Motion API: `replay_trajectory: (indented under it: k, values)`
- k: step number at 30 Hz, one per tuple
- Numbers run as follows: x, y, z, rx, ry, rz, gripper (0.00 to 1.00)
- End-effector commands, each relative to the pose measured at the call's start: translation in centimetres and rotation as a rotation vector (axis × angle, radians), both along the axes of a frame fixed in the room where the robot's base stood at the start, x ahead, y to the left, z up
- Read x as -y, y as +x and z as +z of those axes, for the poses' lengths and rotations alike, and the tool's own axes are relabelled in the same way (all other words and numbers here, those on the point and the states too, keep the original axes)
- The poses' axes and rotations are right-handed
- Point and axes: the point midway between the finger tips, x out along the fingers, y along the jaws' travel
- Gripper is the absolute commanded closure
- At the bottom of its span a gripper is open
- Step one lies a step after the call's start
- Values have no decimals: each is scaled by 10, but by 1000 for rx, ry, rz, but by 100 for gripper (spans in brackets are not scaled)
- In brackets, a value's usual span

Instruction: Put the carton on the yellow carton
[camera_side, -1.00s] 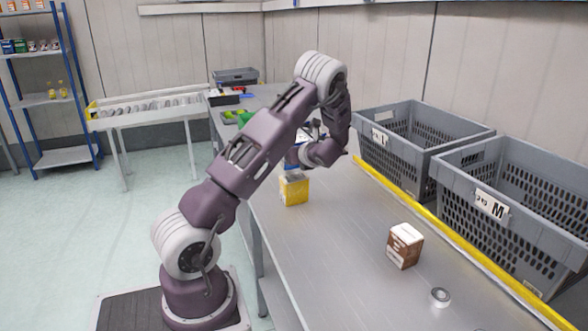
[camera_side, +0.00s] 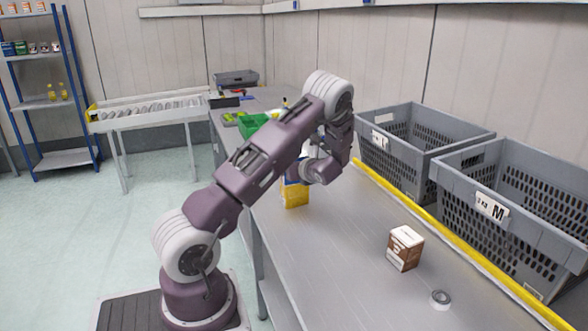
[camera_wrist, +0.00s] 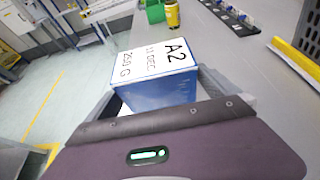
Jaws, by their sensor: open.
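The yellow carton (camera_side: 295,197) stands on the table, partly hidden by my arm in the side view. A blue carton with a white top (camera_wrist: 150,75) marked "A2" sits between my gripper's fingers in the wrist view. In the side view only a strip of its blue shows just above the yellow carton, and it looks to rest on it, though the contact is largely hidden. My gripper (camera_wrist: 165,93) is open around the blue carton, one finger on each side. The yellow carton cannot be made out in the wrist view.
A brown and white carton (camera_side: 405,248) and a small metal ring-shaped item (camera_side: 440,298) stand on the table nearer the camera. Grey crates (camera_side: 410,145) line the right side behind a yellow edge strip (camera_side: 420,213). A green bin (camera_side: 252,123) stands farther back.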

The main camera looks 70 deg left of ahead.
Motion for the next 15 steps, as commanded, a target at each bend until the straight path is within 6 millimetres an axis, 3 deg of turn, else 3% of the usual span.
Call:
replay_trajectory:
  k: [2, 12, 15]
  values:
    - [8, 1, 4, 2, 0, -2, 1]
    - [89, 1, 38, 2, 0, -3, 1]
    - [103, 1, 44, 3, 0, -1, 1]
